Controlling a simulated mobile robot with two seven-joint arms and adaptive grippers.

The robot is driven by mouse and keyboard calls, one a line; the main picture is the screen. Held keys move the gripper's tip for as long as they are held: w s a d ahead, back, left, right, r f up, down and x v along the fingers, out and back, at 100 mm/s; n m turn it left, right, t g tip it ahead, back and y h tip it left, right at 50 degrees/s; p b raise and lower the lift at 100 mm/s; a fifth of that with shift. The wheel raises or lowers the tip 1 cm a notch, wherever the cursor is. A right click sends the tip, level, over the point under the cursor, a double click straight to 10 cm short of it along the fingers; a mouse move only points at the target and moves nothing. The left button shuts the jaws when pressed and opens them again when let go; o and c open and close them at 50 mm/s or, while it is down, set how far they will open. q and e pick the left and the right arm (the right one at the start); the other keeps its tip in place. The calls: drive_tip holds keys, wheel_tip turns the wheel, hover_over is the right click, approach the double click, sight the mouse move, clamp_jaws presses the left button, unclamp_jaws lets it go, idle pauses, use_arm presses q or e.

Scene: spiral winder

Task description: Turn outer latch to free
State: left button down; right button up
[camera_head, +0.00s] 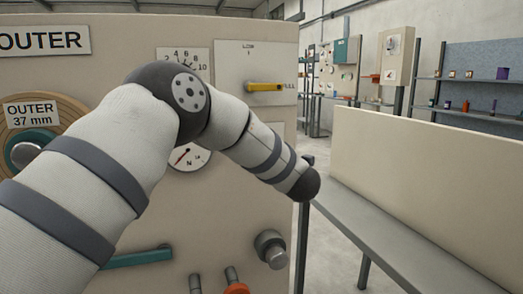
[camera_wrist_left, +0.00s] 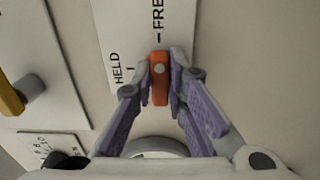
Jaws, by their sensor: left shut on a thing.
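The orange outer latch (camera_wrist_left: 159,90) shows in the left wrist view on a white plate (camera_wrist_left: 180,20) marked HELD and FRE, the rest of that word being cut off. The latch has a grey round pin and lies lengthwise in line with the mark beside FRE; the HELD mark is to its left. My left gripper (camera_wrist_left: 160,82) is shut on the latch, with a finger on each side. In the head view my left arm crosses the panel, and its gripper and the latch cannot be made out. My right gripper is in neither view.
A yellow lever (camera_head: 265,87) sticks out of the panel (camera_head: 120,35), also showing in the left wrist view (camera_wrist_left: 9,98). A grey knob (camera_head: 271,250), teal bar (camera_head: 140,258) and wooden OUTER 37 mm disc (camera_head: 68,108) are on the panel. A grey bench (camera_head: 400,240) stands right.

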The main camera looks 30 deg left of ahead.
use_arm(q)
drive_tip(key=c, duration=1.6)
unclamp_jaws()
drive_tip(key=v, duration=1.2)
